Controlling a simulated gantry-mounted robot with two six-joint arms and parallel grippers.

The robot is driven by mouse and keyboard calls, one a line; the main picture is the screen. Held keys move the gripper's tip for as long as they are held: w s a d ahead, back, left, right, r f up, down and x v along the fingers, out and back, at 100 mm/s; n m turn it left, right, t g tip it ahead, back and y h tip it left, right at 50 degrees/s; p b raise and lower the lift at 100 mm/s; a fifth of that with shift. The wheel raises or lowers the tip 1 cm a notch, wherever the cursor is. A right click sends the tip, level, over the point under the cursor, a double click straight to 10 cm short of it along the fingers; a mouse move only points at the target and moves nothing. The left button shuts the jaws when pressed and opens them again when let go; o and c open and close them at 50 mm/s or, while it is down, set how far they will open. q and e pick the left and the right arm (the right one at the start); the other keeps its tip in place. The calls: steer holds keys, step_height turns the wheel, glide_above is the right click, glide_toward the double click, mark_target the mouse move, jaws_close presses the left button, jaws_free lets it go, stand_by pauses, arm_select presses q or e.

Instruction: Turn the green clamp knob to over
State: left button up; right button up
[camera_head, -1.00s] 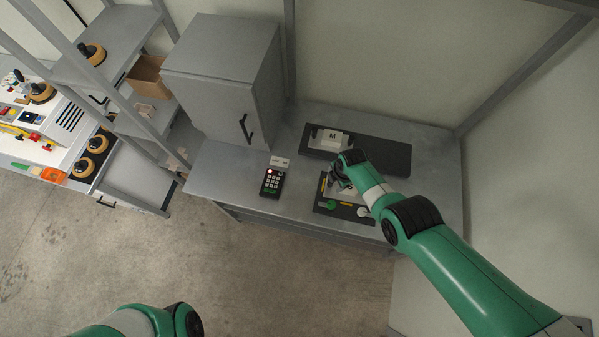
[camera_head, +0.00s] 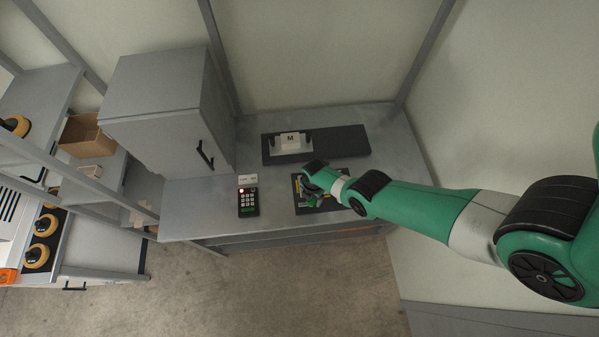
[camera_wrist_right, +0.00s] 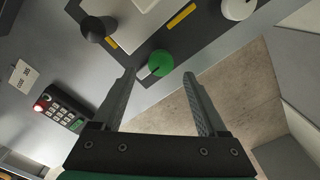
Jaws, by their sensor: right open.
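The green clamp knob (camera_wrist_right: 160,63) is a round disc with a pale bar across its lower left side. It sits on a dark fixture plate (camera_wrist_right: 208,30) in the right wrist view. My right gripper (camera_wrist_right: 160,75) is open, with its two fingers spread to either side of the knob; I cannot tell whether either finger touches it. In the head view my right gripper (camera_head: 309,190) is over the fixture on the bench and partly hides it. My left gripper is not in view.
A black knob (camera_wrist_right: 96,28) and a white knob (camera_wrist_right: 238,8) flank the green one, with yellow strips between. A keypad (camera_head: 248,202) stands left of the fixture. Behind is a dark tray (camera_head: 352,142) with a white block marked M (camera_head: 290,141). A grey cabinet (camera_head: 150,95) stands at left.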

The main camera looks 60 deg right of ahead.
mark_target(311, 201)
step_height(311, 201, down, 4)
steer(key=shift+s+d+r+b, duration=0.1)
steer(key=shift+d+r+b, duration=0.1)
steer(key=shift+b, duration=0.85)
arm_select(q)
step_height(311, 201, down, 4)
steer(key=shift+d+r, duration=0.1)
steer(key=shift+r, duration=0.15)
arm_select(e)
steer(key=shift+r, duration=0.1)
jaws_close()
